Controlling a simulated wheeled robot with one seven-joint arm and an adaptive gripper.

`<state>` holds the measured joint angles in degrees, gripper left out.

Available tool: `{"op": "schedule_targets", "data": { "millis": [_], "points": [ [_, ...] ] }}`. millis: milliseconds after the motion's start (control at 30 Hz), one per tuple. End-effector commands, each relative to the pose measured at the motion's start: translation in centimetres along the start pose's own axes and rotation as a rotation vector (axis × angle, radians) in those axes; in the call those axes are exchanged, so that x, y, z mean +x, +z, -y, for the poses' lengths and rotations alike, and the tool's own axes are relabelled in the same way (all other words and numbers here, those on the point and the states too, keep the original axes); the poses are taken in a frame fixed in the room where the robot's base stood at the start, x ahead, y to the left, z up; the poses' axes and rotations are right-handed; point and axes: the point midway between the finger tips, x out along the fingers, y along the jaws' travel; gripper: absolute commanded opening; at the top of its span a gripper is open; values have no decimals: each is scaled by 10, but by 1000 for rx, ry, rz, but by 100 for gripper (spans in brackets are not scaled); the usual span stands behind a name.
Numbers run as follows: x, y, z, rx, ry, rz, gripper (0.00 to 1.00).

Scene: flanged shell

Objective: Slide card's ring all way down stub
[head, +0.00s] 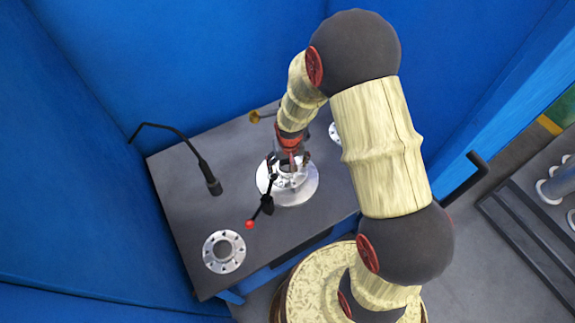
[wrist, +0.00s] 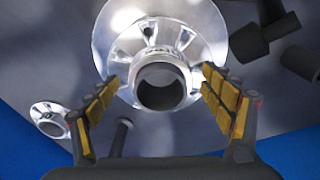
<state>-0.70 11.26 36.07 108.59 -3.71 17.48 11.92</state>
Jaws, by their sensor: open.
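My gripper (wrist: 160,76) is open. Its yellow-padded fingers stand on either side of a round metal stub (wrist: 163,88) with a dark open bore, in the wrist view. I see nothing held between the fingers. The stub rises from a silver flanged disc (wrist: 120,32), which also shows on the table in the head view (head: 298,196). In the head view my gripper (head: 287,166) is low over that disc, and my arm hides part of it. I cannot make out a card or its ring in either view.
The dark table (head: 180,200) stands against blue walls. A loose flange (head: 223,251) lies at its front left. A black gooseneck (head: 205,170) stands at left. A black lever with a red knob (head: 249,224) is beside the disc. Another flange (head: 334,134) is partly hidden behind my arm.

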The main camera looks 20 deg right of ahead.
Motion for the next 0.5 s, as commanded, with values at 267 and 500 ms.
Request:
{"op": "schedule_targets", "data": {
  "millis": [267, 500],
  "points": [
    [-48, -3, 1, 1, -1, -8, 82],
    [-94, -2, 0, 0, -1, -7, 82]
  ]
}}
